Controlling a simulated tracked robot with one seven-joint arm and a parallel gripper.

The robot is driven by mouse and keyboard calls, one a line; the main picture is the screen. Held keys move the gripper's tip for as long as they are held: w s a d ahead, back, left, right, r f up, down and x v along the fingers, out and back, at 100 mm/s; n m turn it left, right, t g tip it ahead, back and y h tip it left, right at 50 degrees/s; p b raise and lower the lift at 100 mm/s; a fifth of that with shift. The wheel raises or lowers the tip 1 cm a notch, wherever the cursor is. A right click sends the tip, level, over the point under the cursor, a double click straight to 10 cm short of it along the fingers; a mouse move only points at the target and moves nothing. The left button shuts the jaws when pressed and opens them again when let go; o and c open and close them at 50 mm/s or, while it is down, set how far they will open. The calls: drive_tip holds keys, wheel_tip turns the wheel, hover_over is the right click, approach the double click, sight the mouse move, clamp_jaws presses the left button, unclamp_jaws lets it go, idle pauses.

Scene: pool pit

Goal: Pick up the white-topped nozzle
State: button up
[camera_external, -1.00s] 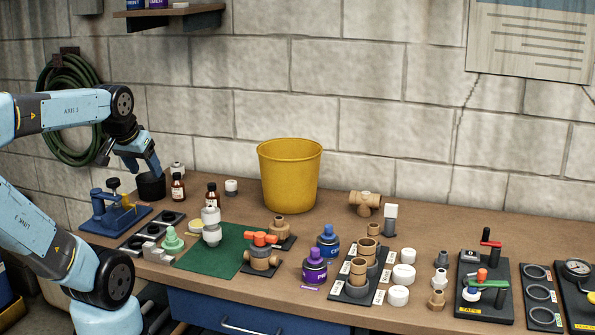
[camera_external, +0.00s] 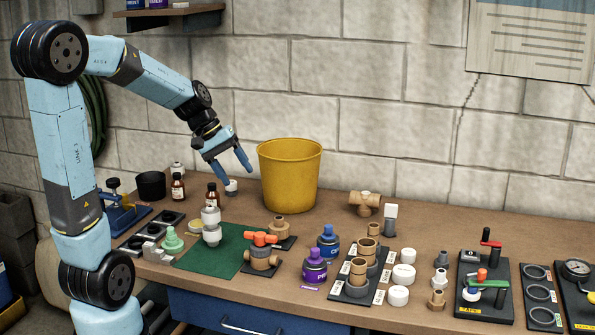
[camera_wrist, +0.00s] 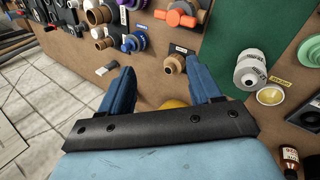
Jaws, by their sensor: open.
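I cannot tell for sure which piece is the white-topped nozzle. A grey fitting with a white block-shaped top (camera_external: 389,219) stands upright right of the bucket. A small piece with a white top (camera_external: 231,188) stands near the wall, close to my left fingertip in the picture. My gripper (camera_external: 239,178) is open and empty, in the air left of the yellow bucket (camera_external: 287,178). In the wrist view my spread fingers (camera_wrist: 162,70) have nothing gripped between them; a tan fitting (camera_wrist: 174,63) shows beyond, and a bit of the bucket shows behind the gripper's black bar.
A white and grey fitting (camera_external: 211,226) stands at the green mat (camera_external: 216,250). Brown bottles (camera_external: 178,188), an orange-handled valve (camera_external: 262,252), purple (camera_external: 314,265) and blue bottles, and pipe stands crowd the bench.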

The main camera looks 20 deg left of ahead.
drive_tip(key=w+d+f+n+g+h, duration=0.1)
drive_tip(key=w+d+f+n+h, duration=0.3)
drive_tip(key=w+d, duration=0.4)
drive_tip(key=w+d+f+n+g+h, duration=0.25)
drive_tip(key=w+d+f, duration=0.35)
drive_tip(key=d, duration=0.3)
drive_tip(key=n+t+h, duration=0.5)
drive_tip(key=n, duration=0.5)
approach(395, 219)
drive_tip(key=d, duration=0.3)
drive_tip(key=w+d, duration=0.1)
drive_tip(key=d, duration=0.2)
drive_tip(key=w+d, duration=0.1)
drive_tip(key=d, duration=0.3)
drive_tip(key=shift+f, duration=0.35)
drive_tip(key=c, duration=1)
drive_tip(key=shift+r, duration=0.1)
drive_tip(key=shift+c, duration=0.2)
